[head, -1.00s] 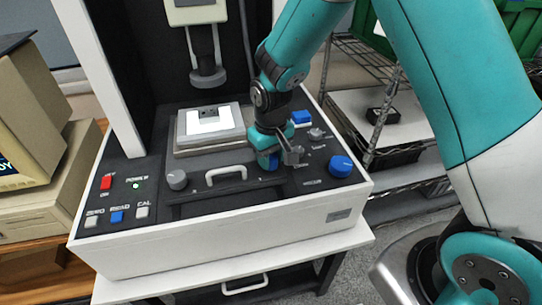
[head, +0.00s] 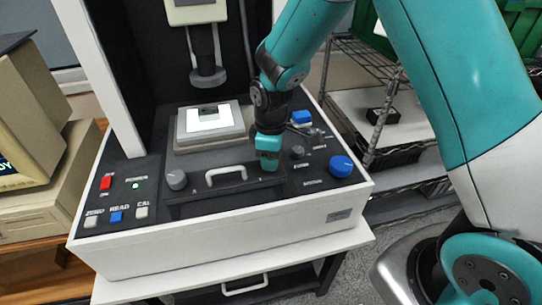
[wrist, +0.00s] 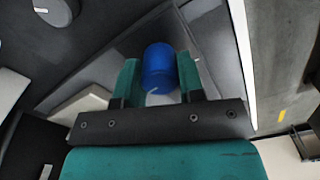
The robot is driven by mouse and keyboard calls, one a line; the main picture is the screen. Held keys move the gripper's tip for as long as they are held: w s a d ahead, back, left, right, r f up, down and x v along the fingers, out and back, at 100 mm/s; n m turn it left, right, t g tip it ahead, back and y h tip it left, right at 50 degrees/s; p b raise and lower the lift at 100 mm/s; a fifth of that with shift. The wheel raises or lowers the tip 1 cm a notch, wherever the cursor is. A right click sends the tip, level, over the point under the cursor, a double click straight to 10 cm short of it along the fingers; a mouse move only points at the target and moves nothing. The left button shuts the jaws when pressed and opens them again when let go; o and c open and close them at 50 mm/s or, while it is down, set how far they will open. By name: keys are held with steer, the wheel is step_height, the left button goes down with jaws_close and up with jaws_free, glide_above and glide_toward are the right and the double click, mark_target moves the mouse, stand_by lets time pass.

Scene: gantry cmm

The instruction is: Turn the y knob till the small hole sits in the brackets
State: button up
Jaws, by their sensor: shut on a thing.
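My gripper (head: 267,164) is low over the front panel of the measuring machine, to the right of the white bar handle (head: 226,174). In the wrist view its two teal fingers are on either side of a blue knob (wrist: 159,68), shut on it; I take this to be the y knob, though its label is not readable. In the head view the gripper hides this knob. The white plate (head: 222,121) lies on the stage (head: 190,145) under the hanging probe head (head: 208,77), with a small dark piece at its back. The small hole and the brackets cannot be made out.
A grey knob (head: 177,180) is left of the handle; a larger blue knob (head: 341,166) and smaller grey knobs are to the right. Red, blue and white buttons sit front left. A monitor (head: 25,115) is cut off at the left; a wire rack (head: 375,80) stands right.

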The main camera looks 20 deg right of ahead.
steer(key=shift+a+n, duration=0.1)
steer(key=shift+n, duration=0.4)
steer(key=o, duration=0.9)
step_height(320, 180, up, 18)
steer(key=shift+f+b, duration=0.25)
steer(key=shift+b, duration=0.8)
steer(key=s+a+m+y, duration=0.1)
steer(key=s+m, duration=0.1)
steer(key=s, duration=0.5)
steer(key=s+a+m+y, duration=0.1)
steer(key=s+a+m, duration=0.1)
steer(key=s, duration=0.6)
steer(key=s+a+r+m+y, duration=0.1)
steer(key=s+y, duration=0.1)
steer(key=s, duration=0.6)
steer(key=shift+a+m, duration=0.15)
steer(key=shift+m, duration=0.25)
